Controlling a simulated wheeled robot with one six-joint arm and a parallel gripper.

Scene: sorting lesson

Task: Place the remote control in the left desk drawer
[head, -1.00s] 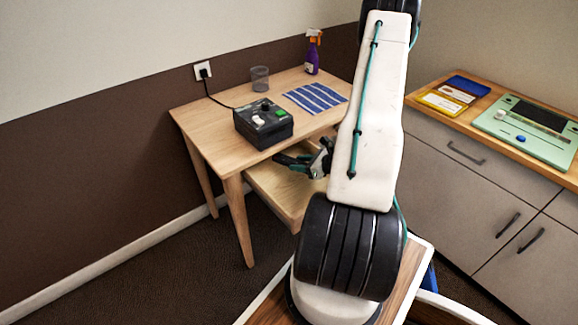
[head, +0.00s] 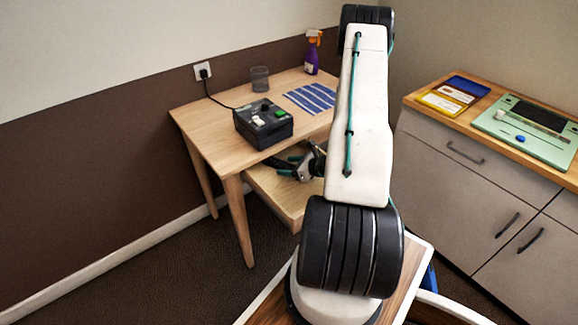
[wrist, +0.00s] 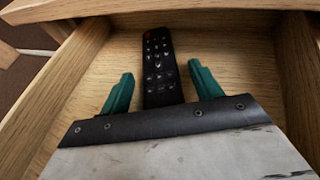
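The black remote control (wrist: 160,68) lies on the wooden floor of the open desk drawer (wrist: 232,60) in the wrist view, its red button toward the far end. My gripper (wrist: 159,69) is open, with one teal finger on each side of the remote and a visible gap on both sides. The remote's near end is hidden by the gripper body. In the head view the drawer (head: 268,197) is pulled out under the desk, partly hidden by my arm. My gripper (head: 290,168) is over it there; the remote cannot be made out.
The wooden desk (head: 200,125) holds a dark box with buttons (head: 262,123), a clear cup (head: 260,78), a striped blue cloth (head: 315,97) and a purple spray bottle (head: 312,55). A grey cabinet (head: 450,185) stands at right. Drawer walls flank my gripper closely.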

